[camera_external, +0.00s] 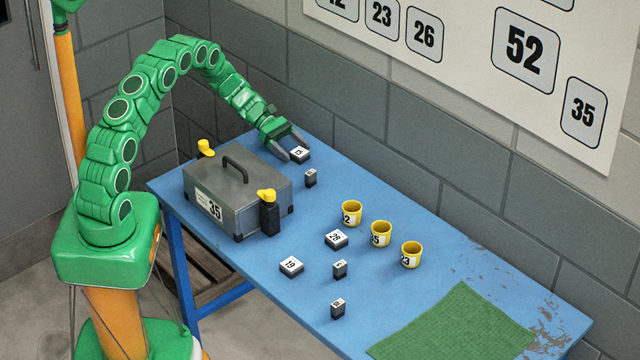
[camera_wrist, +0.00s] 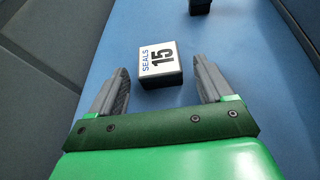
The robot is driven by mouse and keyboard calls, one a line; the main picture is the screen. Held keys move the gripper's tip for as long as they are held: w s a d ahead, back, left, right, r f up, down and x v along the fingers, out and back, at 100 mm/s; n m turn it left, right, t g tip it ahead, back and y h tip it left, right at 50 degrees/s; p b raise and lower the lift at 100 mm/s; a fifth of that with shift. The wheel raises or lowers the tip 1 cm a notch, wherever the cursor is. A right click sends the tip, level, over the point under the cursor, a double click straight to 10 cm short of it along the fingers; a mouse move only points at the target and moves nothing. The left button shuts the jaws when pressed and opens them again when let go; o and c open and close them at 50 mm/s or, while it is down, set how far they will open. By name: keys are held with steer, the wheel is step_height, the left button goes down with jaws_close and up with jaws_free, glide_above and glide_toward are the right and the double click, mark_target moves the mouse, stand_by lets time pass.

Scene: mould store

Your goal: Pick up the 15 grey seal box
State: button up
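The 15 grey seal box (camera_wrist: 160,64) lies flat on the blue table in the wrist view, with a white label reading "SEALS 15" on top. It also shows in the external view (camera_external: 299,155) near the table's back edge, beyond the toolbox. My gripper (camera_wrist: 166,88) is open, with one finger on each side of the box's near end and a gap to both. In the external view my gripper (camera_external: 293,151) reaches down at the box. I cannot tell its exact height above the table.
A grey toolbox (camera_external: 232,192) marked 35 stands close by, with a yellow-capped black bottle (camera_external: 269,216) at its corner. A small dark box (camera_external: 310,178) stands near the target. Yellow cups (camera_external: 380,235), several more small boxes (camera_external: 336,239) and a green mat (camera_external: 455,330) lie further right. The wall runs behind.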

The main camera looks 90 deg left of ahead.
steer(key=c, duration=1.1)
steer(key=shift+r, duration=0.55)
step_height(320, 180, up, 2)
steer(key=shift+r, duration=0.2)
steer(key=s+d+r, duration=0.6)
steer(key=s, duration=0.1)
steer(key=s+d+r, duration=0.3)
steer(key=shift+s+r, duration=0.25)
